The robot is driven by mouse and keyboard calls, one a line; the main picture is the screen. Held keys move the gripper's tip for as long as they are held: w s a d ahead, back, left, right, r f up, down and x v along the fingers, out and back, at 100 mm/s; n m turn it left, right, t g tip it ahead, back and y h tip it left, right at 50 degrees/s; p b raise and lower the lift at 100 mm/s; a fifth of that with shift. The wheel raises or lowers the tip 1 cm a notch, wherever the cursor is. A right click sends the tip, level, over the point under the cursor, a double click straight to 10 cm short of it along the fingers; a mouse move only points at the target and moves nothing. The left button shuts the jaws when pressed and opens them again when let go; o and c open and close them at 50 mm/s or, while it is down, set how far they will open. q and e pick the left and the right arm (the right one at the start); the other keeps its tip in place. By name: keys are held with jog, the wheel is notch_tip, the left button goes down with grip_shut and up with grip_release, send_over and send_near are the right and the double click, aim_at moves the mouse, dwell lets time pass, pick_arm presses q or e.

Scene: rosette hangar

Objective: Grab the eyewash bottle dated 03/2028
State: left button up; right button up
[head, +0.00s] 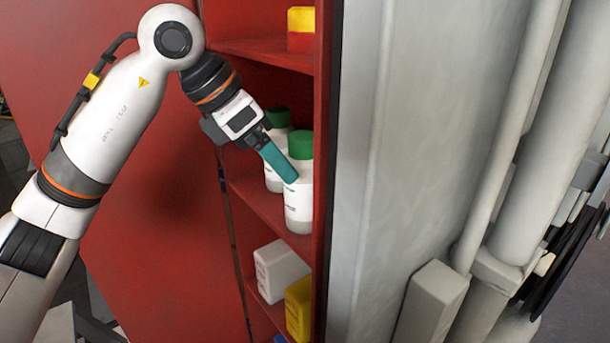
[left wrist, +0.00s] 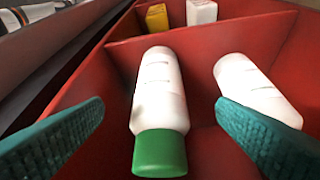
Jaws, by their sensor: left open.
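Two white bottles with green caps stand on a middle shelf of a red cabinet in the head view. The right bottle (head: 299,205) is nearer the cabinet's right side wall; the left bottle (head: 273,178) is partly hidden behind it and my gripper. My left gripper (head: 287,172) is open, its teal fingers at the right bottle. In the left wrist view, this bottle (left wrist: 158,90) shows between the spread fingers (left wrist: 160,108), green cap towards me. No date is readable. My right gripper is not in view.
The red cabinet shelf (head: 262,205) has close walls. A white box (head: 280,270) and a yellow box (head: 299,308) stand on the shelf below. A red and yellow container (head: 301,30) stands above. A grey wall with pipes (head: 500,150) is at right.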

aim_at(303, 160)
pick_arm(q)
jog(key=d, duration=0.1)
jog(key=w+d+p, duration=0.1)
jog(key=d+p, duration=0.1)
jog(key=shift+w+d+r, duration=0.1)
jog(key=shift+w+d, duration=0.15)
jog(key=shift+w, duration=0.05)
jog(key=x, duration=0.3)
jog(key=shift+p, duration=0.4)
jog(key=shift+a, duration=0.15)
jog(key=shift+c, duration=0.5)
jog(key=c, duration=1.2)
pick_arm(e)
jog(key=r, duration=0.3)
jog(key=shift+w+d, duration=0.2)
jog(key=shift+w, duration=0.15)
